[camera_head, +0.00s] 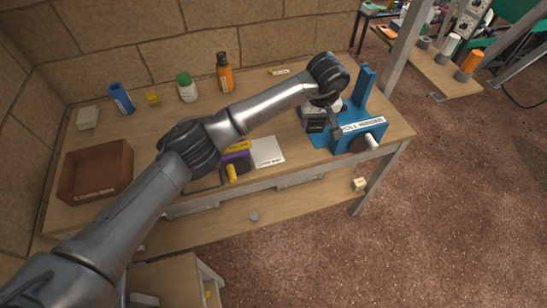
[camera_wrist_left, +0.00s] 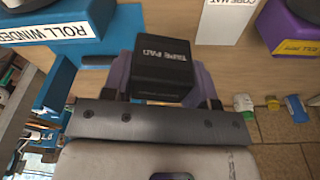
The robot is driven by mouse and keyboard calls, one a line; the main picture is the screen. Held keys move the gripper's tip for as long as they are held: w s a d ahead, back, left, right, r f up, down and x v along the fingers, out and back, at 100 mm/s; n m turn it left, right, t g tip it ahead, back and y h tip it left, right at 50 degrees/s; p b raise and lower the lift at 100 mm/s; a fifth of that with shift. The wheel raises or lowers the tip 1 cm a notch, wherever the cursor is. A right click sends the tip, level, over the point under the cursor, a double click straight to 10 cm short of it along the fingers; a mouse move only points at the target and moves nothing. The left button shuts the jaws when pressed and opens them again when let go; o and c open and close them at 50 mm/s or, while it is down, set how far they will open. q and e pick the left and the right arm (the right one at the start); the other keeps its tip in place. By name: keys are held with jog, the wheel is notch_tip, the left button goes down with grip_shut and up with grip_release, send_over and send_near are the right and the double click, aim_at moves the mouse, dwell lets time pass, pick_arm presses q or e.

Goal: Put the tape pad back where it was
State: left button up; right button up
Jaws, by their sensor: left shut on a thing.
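The tape pad is a black block with a white "TAPE PAD" label (camera_wrist_left: 166,62). My left gripper (camera_wrist_left: 162,82) is shut on it, with one finger along each side. In the head view the left gripper (camera_head: 320,118) is at the right part of the bench, just left of the blue roll winder (camera_head: 350,138). The roll winder also shows at upper left in the left wrist view (camera_wrist_left: 62,45). The pad's underside is hidden, and I cannot tell whether it touches the bench. My right gripper is in neither view.
A white core mat (camera_head: 267,152) lies left of the gripper, beside a purple holder (camera_head: 237,161) with yellow parts. A brown box (camera_head: 95,172) stands at the left. An orange bottle (camera_head: 224,75), a white bottle (camera_head: 187,88) and a blue cup (camera_head: 121,98) line the back.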

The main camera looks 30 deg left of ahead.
pick_arm(q)
jog(key=shift+s+d+f, duration=0.2)
jog(key=shift+d+f, duration=0.15)
jog(key=shift+f, duration=0.1)
jog(key=shift+s+d+f, duration=0.15)
jog(key=shift+d+f, duration=0.2)
jog(key=shift+f, duration=0.1)
jog(key=s+a+f+n, duration=0.1)
jog(key=s+f+n, duration=0.1)
jog(key=b, duration=0.2)
send_over(273, 146)
jog(key=shift+n, duration=0.3)
jog(key=f, duration=0.6)
jog(key=shift+s+d+f, duration=0.2)
jog(key=shift+s+f, duration=0.05)
jog(key=shift+f, duration=0.1)
jog(key=shift+f+b, duration=0.7)
jog(key=shift+f, duration=1.25)
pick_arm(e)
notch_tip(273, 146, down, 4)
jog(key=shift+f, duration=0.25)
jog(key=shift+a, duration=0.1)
pick_arm(q)
jog(key=o, duration=0.8)
jog(key=shift+f, duration=0.15)
